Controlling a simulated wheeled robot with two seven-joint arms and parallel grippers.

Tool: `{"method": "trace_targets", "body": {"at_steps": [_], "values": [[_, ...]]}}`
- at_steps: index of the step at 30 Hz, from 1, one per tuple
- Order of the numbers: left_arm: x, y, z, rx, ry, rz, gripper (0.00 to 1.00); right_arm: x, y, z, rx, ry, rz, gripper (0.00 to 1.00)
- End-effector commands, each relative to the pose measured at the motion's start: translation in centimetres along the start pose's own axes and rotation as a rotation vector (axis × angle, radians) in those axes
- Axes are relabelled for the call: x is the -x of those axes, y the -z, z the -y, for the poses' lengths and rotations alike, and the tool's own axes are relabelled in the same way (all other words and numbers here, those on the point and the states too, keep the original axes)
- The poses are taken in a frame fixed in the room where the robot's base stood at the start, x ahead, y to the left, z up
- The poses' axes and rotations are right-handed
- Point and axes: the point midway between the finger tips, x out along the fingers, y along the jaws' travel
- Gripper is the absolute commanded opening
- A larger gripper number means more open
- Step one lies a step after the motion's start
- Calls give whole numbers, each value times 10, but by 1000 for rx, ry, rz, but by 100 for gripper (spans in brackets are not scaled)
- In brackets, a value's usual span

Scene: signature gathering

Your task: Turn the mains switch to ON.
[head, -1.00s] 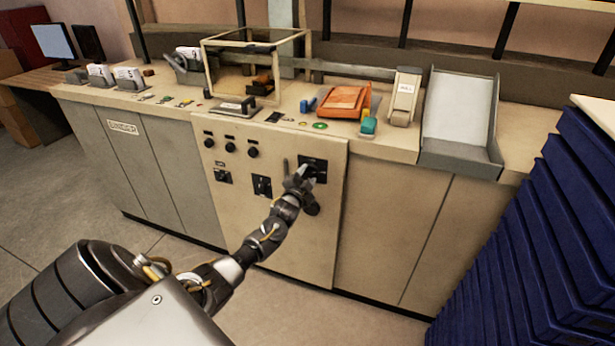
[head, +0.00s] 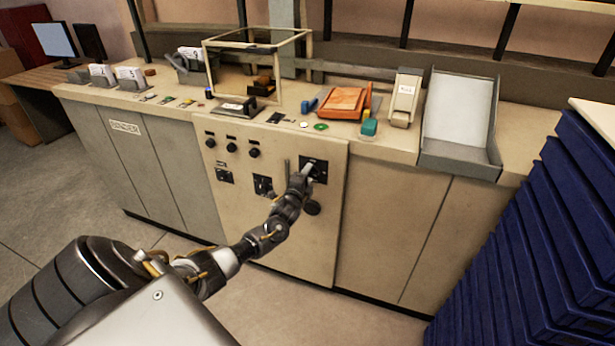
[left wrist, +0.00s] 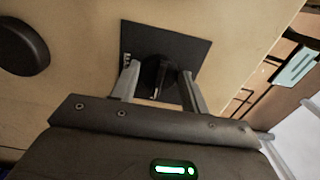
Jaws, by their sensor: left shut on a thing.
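The mains switch appears as a black knob (left wrist: 156,76) on a dark square plate (left wrist: 186,48) in the left wrist view. In the head view the plate (head: 320,167) sits at the upper right of the cream front panel (head: 322,235). My left gripper (head: 307,172) is at that plate and partly covers it. In the left wrist view its two fingers (left wrist: 157,80) stand on either side of the knob, shut on it. White lettering on the plate's left edge is too small to read, so the switch position is unclear. My right gripper is not in view.
Other dials (head: 231,147) and a switch (head: 263,185) are further left. Blue stacked crates (head: 545,230) stand at the right.

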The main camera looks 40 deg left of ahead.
Motion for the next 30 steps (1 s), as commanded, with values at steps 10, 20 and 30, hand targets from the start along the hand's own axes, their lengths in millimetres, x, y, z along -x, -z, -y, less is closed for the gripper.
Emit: {"method": "trace_targets", "body": {"at_steps": [10,20,30], "values": [[0,0,0,-11,-1,0,22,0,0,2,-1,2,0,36],[0,0,0,-10,0,0,67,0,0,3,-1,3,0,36],[9,0,-1,-10,-1,-2,67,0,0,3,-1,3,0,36]]}}
